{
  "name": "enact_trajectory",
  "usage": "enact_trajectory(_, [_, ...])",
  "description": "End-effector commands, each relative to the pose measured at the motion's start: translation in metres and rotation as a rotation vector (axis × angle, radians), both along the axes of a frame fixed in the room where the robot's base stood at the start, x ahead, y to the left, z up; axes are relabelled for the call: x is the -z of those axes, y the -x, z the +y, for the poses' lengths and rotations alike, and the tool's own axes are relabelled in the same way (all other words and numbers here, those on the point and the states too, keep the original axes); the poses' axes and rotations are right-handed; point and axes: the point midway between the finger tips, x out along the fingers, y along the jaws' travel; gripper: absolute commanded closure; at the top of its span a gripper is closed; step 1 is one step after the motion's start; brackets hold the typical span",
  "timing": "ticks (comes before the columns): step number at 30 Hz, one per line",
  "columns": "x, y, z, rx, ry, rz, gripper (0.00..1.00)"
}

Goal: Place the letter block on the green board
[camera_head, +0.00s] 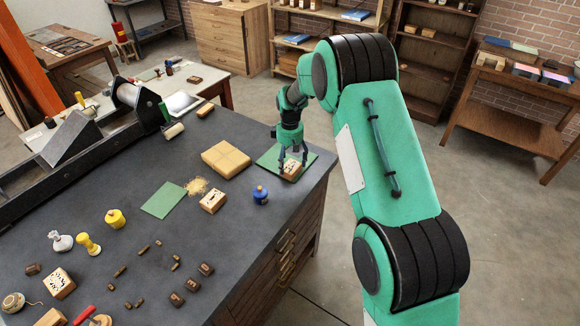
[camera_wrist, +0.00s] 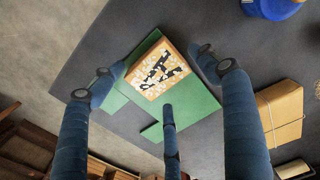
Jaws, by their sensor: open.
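The letter block (camera_head: 291,169), a light wooden block with black letter marks on its top face, sits on the green board (camera_head: 268,158) near the table's right corner. In the wrist view the letter block (camera_wrist: 158,72) lies on the green board (camera_wrist: 203,103), towards one side of it. My gripper (camera_head: 292,155) is just above the block. In the wrist view its fingers are spread apart around the block, with clear gaps on both sides, and hold nothing. The block's underside is hidden.
A tied tan package (camera_head: 226,159) stands left of the board. A similar block (camera_head: 212,201), a blue-knobbed item (camera_head: 261,195) and a second green sheet (camera_head: 163,199) are nearby. A press (camera_head: 130,100) spans the table's far left. Several small dark blocks lie in front.

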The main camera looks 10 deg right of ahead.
Motion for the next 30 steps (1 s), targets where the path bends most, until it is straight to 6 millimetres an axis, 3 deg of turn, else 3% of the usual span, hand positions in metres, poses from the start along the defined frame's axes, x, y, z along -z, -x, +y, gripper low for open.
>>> enact_trajectory(9, [-0.055,-0.001,0.0,0.0,0.0,-0.001,0.25])
enact_trajectory(15, [-0.077,0.0,0.0,0.0,0.0,0.0,0.25])
enact_trajectory(30, [-0.086,0.0,0.0,0.0,0.0,0.0,0.25])
